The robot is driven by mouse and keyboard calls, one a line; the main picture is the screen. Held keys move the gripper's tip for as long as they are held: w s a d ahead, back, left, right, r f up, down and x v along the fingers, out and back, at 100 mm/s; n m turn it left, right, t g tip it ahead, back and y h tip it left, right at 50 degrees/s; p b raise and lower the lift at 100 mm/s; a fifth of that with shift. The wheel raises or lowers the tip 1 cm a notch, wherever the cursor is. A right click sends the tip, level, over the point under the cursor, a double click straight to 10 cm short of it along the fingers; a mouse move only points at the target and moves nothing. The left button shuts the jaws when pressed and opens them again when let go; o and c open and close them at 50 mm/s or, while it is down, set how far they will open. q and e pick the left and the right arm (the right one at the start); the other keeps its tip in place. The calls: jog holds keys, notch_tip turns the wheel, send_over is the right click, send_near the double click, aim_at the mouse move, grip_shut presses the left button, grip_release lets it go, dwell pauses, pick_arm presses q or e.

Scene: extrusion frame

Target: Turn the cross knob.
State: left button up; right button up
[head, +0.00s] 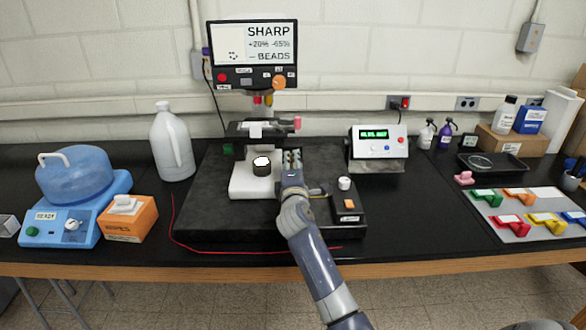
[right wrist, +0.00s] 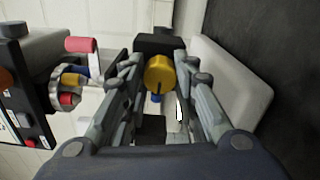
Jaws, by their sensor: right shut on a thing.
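A microscope-like device (head: 215,207) with a white stage (head: 243,187) stands mid-bench. My right gripper (head: 292,160) is at the right side of its stage. In the right wrist view a round yellow knob (right wrist: 158,72) sits between the two fingers of this gripper (right wrist: 160,85), which are shut on it. In the head view the gripper hides this knob. No cross shape shows clearly on it. A pink-red knob (head: 297,122) sits higher on the device, apart from the gripper; it also shows in the right wrist view (right wrist: 80,45). My left gripper is out of view.
A screen (head: 253,45) reading "SHARP" and "BEADS" stands above the device. A white knob (head: 344,183) and an orange button (head: 349,204) are close right of my arm. A meter box (head: 379,141) stands behind right. A red cable (head: 230,251) runs along the front.

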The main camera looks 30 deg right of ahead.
jog(key=shift+f+m+b, duration=0.15)
jog(key=shift+m+b, duration=0.6)
jog(key=shift+m, duration=1.45)
